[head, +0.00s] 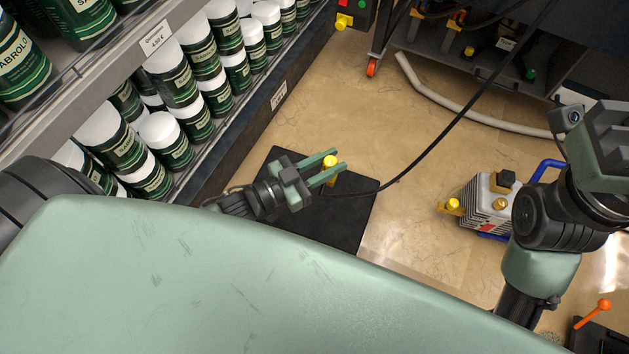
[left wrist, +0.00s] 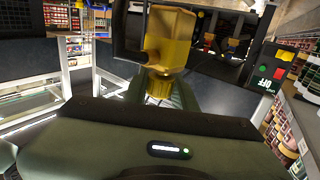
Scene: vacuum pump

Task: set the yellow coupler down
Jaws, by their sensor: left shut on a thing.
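The yellow coupler (head: 330,162) is held between the fingers of my left gripper (head: 326,167), over the black mat (head: 343,226) on the floor. In the left wrist view the coupler (left wrist: 168,38) stands upright between the green fingers, large and close. A black hose (head: 440,138) runs from the coupler up to the right. I cannot tell how high the coupler is above the mat. My right arm shows at the right, but its fingers are out of the picture.
A vacuum pump (head: 487,205) with a yellow fitting and a blue handle stands on the floor at the right. Shelves of green and white jars (head: 165,140) line the left. A grey hose (head: 450,101) lies by a cart at the back. Bare floor (head: 408,225) separates mat and pump.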

